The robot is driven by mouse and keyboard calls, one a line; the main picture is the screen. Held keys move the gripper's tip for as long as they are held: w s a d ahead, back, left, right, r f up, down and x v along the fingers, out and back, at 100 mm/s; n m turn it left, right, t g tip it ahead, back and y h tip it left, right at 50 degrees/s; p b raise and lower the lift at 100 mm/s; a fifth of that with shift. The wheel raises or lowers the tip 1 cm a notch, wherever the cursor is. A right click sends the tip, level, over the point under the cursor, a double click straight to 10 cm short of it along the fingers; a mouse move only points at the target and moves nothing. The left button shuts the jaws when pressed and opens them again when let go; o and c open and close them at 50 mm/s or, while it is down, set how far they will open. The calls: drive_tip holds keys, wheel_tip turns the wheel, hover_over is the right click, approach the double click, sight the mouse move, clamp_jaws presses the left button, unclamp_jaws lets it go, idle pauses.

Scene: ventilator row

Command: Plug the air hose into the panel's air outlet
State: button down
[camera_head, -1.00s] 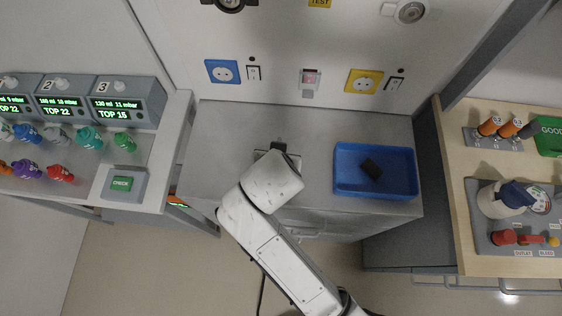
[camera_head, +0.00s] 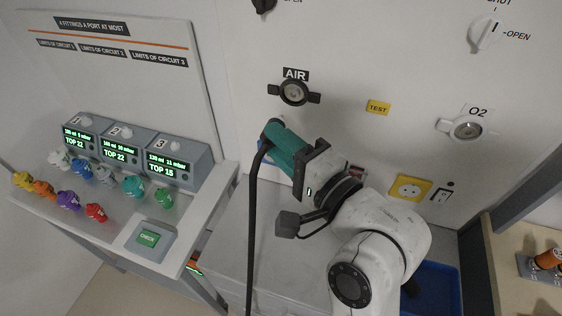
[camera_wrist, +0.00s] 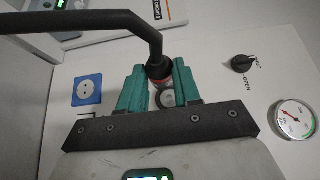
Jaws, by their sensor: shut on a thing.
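The air outlet (camera_head: 293,92) is a round metal port with black side wings under the AIR label on the white panel. My gripper (camera_head: 275,138), with teal fingers, is raised just below the outlet in the head view. It is shut on the black air hose (camera_head: 252,215), which hangs down from the fingertips. In the head view hose end and outlet look apart.
The O2 outlet (camera_head: 467,129) and yellow socket (camera_head: 409,188) are right on the panel. A black valve knob (camera_wrist: 242,63) and a gauge (camera_wrist: 293,119) show in the wrist view. The console with fittings and CHECK button (camera_head: 149,238) is at left. A blue tray (camera_head: 440,285) is partly hidden.

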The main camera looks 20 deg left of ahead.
drive_tip(key=shift+w+b, duration=1.1)
drive_tip(key=shift+w, duration=1.8)
drive_tip(key=shift+w+d, duration=0.15)
drive_tip(key=shift+w, duration=1.2)
drive_tip(key=shift+r, duration=0.1)
drive_tip(key=c, duration=0.7)
unclamp_jaws()
